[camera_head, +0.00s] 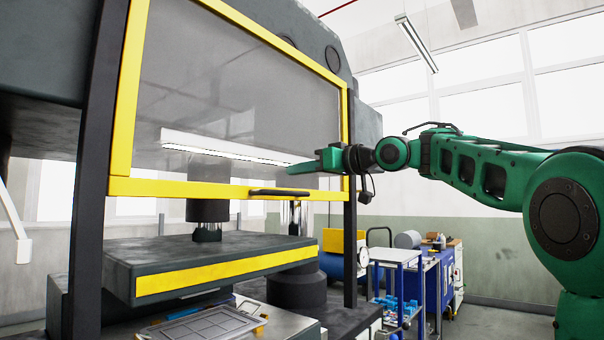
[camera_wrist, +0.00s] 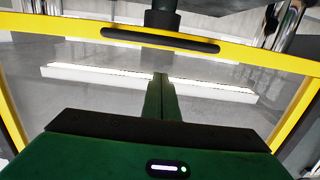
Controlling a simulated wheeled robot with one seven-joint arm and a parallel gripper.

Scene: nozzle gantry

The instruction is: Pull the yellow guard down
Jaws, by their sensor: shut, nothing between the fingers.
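The yellow guard (camera_head: 211,188) is a yellow frame around a clear grey panel, raised on dark posts at the front of the press. A black handle (camera_head: 279,192) sits on its bottom bar. My green gripper (camera_head: 305,169) is in front of the panel, a little above and right of the handle, apart from it as far as I can tell. In the wrist view my shut, empty fingers (camera_wrist: 161,82) point at the panel, and the handle (camera_wrist: 160,40) lies across the top of the picture on the yellow bar.
Below the guard is the press bed (camera_head: 190,255) with a yellow stripe. A grey tray (camera_head: 205,325) lies in front of it. A blue-legged cart (camera_head: 396,256) and a blue cabinet (camera_head: 440,285) stand at the back right. The space in front of the panel looks clear.

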